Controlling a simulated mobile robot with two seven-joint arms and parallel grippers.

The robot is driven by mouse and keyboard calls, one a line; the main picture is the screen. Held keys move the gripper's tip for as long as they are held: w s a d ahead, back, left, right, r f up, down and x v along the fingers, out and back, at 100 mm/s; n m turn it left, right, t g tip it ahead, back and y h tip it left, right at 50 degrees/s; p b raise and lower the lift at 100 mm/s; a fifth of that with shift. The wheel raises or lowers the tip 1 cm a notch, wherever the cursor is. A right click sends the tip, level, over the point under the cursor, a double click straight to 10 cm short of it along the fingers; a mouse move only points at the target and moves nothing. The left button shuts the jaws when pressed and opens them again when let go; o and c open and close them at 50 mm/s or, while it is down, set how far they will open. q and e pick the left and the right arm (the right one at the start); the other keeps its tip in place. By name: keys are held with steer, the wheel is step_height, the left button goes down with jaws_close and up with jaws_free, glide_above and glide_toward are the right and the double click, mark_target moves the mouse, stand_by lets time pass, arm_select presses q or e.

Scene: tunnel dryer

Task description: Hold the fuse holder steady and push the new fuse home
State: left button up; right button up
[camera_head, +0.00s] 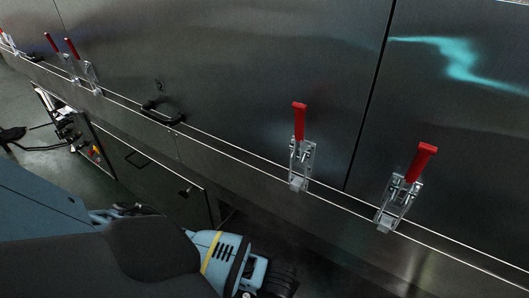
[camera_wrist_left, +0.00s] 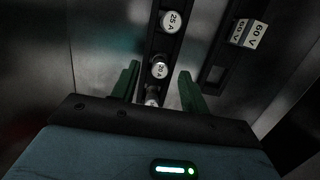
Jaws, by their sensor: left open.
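In the left wrist view, my left gripper (camera_wrist_left: 159,72) is open, with one green finger on each side of a dark strip (camera_wrist_left: 161,45) that looks like a fuse holder. A round white cap marked 20 A (camera_wrist_left: 159,69) sits on the strip between the fingertips. A cap marked 25 A (camera_wrist_left: 171,21) is farther up it, and another round cap (camera_wrist_left: 152,96) is partly hidden by the gripper body. I cannot tell whether the fingers touch the strip, nor which fuse is new. The head view shows no gripper fingers, and my right gripper is not seen.
A second dark strip with 60 V labels (camera_wrist_left: 248,33) stands right of the gripper. In the head view, a steel wall carries red-handled clamps (camera_head: 300,122) (camera_head: 421,163) and a black handle (camera_head: 163,113). An opening with cables (camera_head: 68,127) is at left.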

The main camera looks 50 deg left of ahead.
arm_select(q)
steer(key=f, duration=0.2)
steer(key=f+b, duration=0.1)
steer(key=shift+a, duration=0.25)
jaws_close()
step_height(320, 180, up, 9)
steer(key=p, duration=0.3)
steer(key=shift+f, duration=0.15)
steer(key=shift+r+p, duration=0.45)
steer(key=shift+r, duration=0.25)
